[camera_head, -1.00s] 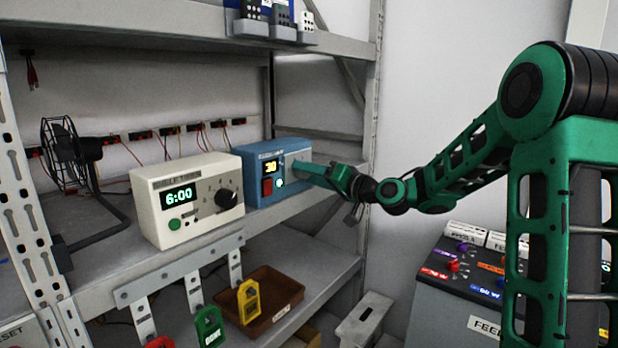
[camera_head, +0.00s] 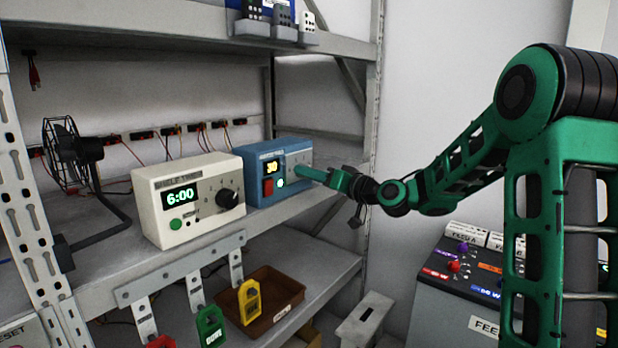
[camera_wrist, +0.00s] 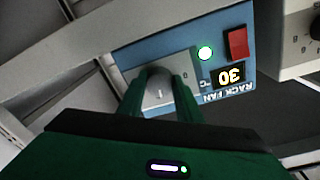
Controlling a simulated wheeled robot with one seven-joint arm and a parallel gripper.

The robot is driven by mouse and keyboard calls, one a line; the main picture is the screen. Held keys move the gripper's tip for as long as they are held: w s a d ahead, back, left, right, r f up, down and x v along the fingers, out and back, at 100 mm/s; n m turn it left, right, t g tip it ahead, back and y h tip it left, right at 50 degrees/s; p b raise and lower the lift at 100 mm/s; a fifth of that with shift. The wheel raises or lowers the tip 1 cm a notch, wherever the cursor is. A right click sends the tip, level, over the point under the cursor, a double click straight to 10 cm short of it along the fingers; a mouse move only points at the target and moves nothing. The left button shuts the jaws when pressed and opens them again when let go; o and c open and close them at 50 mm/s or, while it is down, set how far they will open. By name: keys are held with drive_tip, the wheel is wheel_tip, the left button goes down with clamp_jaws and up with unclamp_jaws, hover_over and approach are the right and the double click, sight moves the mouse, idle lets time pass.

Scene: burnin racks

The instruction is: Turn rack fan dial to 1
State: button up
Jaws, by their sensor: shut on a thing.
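The blue rack fan box (camera_head: 257,193) stands on the shelf, its display reading 30, with a red switch and a lit green-white light. In the wrist view the box (camera_wrist: 213,68) appears upside down, with the RACK FAN label readable. My gripper (camera_wrist: 160,78) is shut on the fan dial (camera_wrist: 157,74) on the pale panel. A 0 mark shows beside the dial. In the head view my gripper (camera_head: 308,172) is at the right part of the box front and hides the dial.
A cream timer box (camera_head: 190,200) showing 6:00, with a black knob, stands left of the fan box. A small black fan (camera_head: 65,155) is at the far left. Colored tags (camera_head: 249,300) hang below the shelf edge. A control console (camera_head: 460,290) stands lower right.

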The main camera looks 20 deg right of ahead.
drive_tip(key=n, duration=0.7)
drive_tip(key=shift+w+d+f, duration=0.1)
drive_tip(key=shift+d+f, duration=0.2)
drive_tip(key=shift+d, duration=0.05)
idle(0.4)
drive_tip(key=o, duration=1)
drive_tip(key=shift+a+r, duration=0.1)
drive_tip(key=v, duration=1)
drive_tip(key=shift+s+d+f, duration=0.2)
drive_tip(key=shift+s+d, duration=0.05)
drive_tip(key=shift+d, duration=0.05)
